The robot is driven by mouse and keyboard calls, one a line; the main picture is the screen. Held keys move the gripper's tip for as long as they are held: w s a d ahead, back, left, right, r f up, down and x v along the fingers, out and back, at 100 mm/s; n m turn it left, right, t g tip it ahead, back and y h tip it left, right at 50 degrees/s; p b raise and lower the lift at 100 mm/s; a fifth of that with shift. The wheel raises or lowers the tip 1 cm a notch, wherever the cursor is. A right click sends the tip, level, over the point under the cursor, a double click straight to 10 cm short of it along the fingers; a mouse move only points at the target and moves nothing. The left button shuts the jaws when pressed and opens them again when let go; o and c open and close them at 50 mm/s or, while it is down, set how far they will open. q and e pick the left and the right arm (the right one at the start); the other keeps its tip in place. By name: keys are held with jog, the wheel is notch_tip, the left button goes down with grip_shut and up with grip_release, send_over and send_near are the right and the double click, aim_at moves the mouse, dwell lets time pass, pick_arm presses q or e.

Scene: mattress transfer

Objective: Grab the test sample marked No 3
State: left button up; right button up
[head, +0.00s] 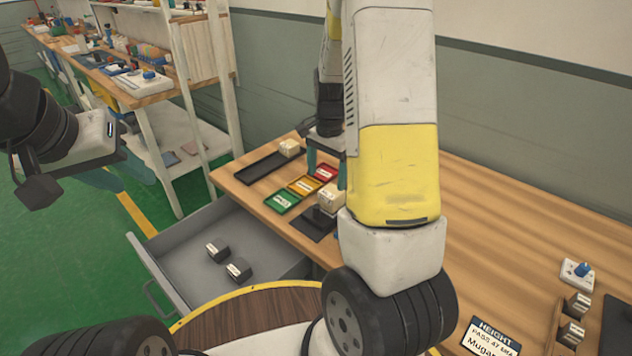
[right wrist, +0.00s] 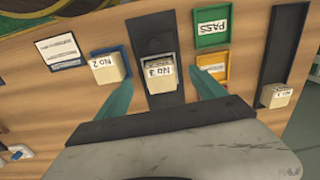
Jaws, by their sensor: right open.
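The sample marked No 3 (right wrist: 161,77) is a pale block with its label readable in the right wrist view. It sits on a dark fixture plate (right wrist: 153,42). In the head view a pale block (head: 329,198) stands on the dark plate (head: 316,224), beside my right arm. My right gripper (right wrist: 158,82) is open, with one teal finger on each side of No 3 and gaps visible. In the head view the right gripper (head: 326,168) is partly hidden by my arm. My left gripper (head: 120,177) hangs empty at the left, fingers apart, far from the samples.
No 2 (right wrist: 107,68) stands in a blue-edged tray beside the left finger. Another pale block (right wrist: 276,96) stands in a long dark tray (right wrist: 285,45). Green (head: 284,201), yellow (head: 304,185) and red (head: 322,173) trays lie nearby. An open drawer (head: 197,262) holds two metal blocks.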

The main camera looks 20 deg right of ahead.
aim_at(331, 191)
jog(key=shift+w+d+f+m, duration=0.1)
jog(key=shift+d+f+m, duration=0.1)
jog(key=shift+f, duration=0.3)
jog(key=shift+w+d+f+m, duration=0.1)
jog(key=shift+d+f, duration=0.1)
jog(key=shift+f, duration=0.3)
jog(key=f, duration=0.5)
jog(key=d+f, duration=0.1)
jog(key=f, duration=0.1)
jog(key=shift+w+f, duration=0.25)
jog(key=shift+w, duration=0.15)
jog(key=c, duration=1.6)
